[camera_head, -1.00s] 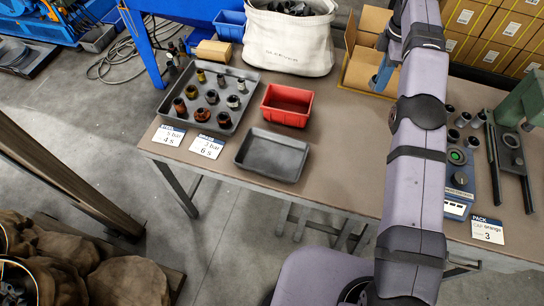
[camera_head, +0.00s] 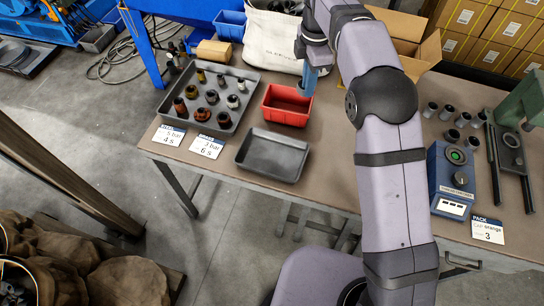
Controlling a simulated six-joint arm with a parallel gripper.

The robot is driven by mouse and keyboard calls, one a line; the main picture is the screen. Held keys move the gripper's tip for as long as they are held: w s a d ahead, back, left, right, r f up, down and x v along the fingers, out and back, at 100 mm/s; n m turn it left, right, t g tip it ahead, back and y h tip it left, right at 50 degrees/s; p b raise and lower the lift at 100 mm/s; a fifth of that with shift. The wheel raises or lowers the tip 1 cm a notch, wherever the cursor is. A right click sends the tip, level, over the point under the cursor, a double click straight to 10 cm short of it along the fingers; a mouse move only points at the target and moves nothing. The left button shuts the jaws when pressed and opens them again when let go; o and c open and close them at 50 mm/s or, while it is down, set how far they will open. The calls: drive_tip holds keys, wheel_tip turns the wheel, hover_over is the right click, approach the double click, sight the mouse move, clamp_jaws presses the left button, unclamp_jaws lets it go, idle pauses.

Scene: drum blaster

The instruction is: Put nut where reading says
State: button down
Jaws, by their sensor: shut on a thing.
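My gripper (camera_head: 308,80) is at the right rear of the red bin (camera_head: 286,105), with its blue fingers pointing down. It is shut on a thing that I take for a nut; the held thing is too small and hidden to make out. A grey tray (camera_head: 238,122) at the left holds several nuts, some rusty brown, some dark, some shiny. An empty shallow dark tray (camera_head: 271,156) lies in front of the red bin. A blue device (camera_head: 450,180) with a green round top and a white display stands at the right; its reading is not legible.
Cards reading 4 s (camera_head: 169,135) and 6 s (camera_head: 207,146) lie at the table's front left; a PACK card (camera_head: 487,230) lies at the right. A white bag (camera_head: 275,38), blue bin (camera_head: 230,24) and cardboard box (camera_head: 405,45) stand behind. Several dark cylinders (camera_head: 450,113) stand right.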

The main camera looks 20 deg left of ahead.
drive_tip(key=s+a+f+n, duration=0.3)
drive_tip(key=s+a, duration=0.3)
drive_tip(key=s, duration=0.2)
drive_tip(key=n, duration=0.4)
hover_over(276, 160)
drive_tip(key=shift+f, duration=4.1)
drive_tip(key=shift+f+p, duration=1.45)
drive_tip(key=shift+f, duration=3.55)
drive_tip(key=shift+f+b, duration=0.3)
drive_tip(key=shift+f, duration=0.1)
drive_tip(key=c, duration=1.8)
unclamp_jaws()
drive_tip(key=shift+r, duration=0.1)
